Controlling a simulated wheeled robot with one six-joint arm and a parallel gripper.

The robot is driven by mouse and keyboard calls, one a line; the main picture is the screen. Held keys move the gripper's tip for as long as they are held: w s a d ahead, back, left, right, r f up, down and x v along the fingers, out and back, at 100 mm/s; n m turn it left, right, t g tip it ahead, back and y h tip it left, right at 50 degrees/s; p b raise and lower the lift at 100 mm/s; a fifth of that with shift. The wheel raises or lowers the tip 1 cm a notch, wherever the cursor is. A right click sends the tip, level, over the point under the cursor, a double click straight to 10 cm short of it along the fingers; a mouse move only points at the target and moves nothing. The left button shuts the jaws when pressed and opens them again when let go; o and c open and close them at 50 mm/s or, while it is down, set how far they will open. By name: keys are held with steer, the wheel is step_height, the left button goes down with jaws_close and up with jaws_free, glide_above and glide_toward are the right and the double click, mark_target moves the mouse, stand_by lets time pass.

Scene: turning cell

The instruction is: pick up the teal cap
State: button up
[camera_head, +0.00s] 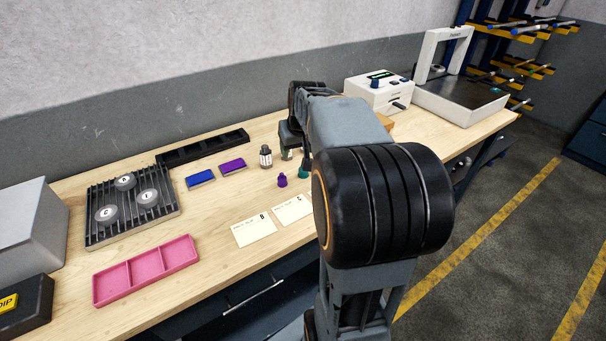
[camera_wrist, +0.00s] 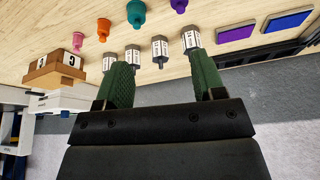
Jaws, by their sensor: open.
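The teal cap (camera_wrist: 136,12) stands on the wooden bench, at the top of the wrist view. It also shows in the head view (camera_head: 303,172), beside my arm. My gripper (camera_wrist: 160,60) is open, with two green fingers apart and no cap between them. The teal cap lies beyond the fingertips, past a row of small bottles. A purple cap (camera_head: 282,180) stands just left of the teal one in the head view. An orange cap (camera_wrist: 103,27) and a pink cap (camera_wrist: 77,40) are on its other side, hidden by my arm in the head view.
Several labelled bottles (camera_wrist: 160,48) stand close to my fingertips. Cards (camera_head: 254,231) lie toward the front edge. A pink tray (camera_head: 146,270), blue block (camera_head: 200,178), purple block (camera_head: 233,166) and ribbed rack (camera_head: 98,226) are to the left. A white device (camera_head: 376,94) stands behind right.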

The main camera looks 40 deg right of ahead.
steer(key=shift+m, duration=0.3)
steer(key=w+d+f, duration=0.1)
steer(key=f, duration=0.1)
steer(key=w+d+f, duration=0.1)
steer(key=d+f, duration=0.1)
steer(key=f, duration=0.1)
steer(key=w+d+f, duration=0.1)
steer(key=d+f, duration=0.1)
steer(key=shift+w+d+f, duration=0.1)
steer(key=shift+w+f, duration=0.15)
steer(key=shift+w, duration=0.1)
steer(key=shift+d+p+x, duration=0.1)
steer(key=shift+p+x, duration=0.1)
steer(key=shift+x, duration=1.35)
steer(key=shift+d+p+x, duration=0.15)
steer(key=shift+x, duration=1.4)
steer(key=shift+c, duration=0.4)
steer(key=shift+s, duration=0.1)
steer(key=c, duration=0.8)
steer(key=shift+r, duration=0.15)
steer(key=shift+c, duration=0.3)
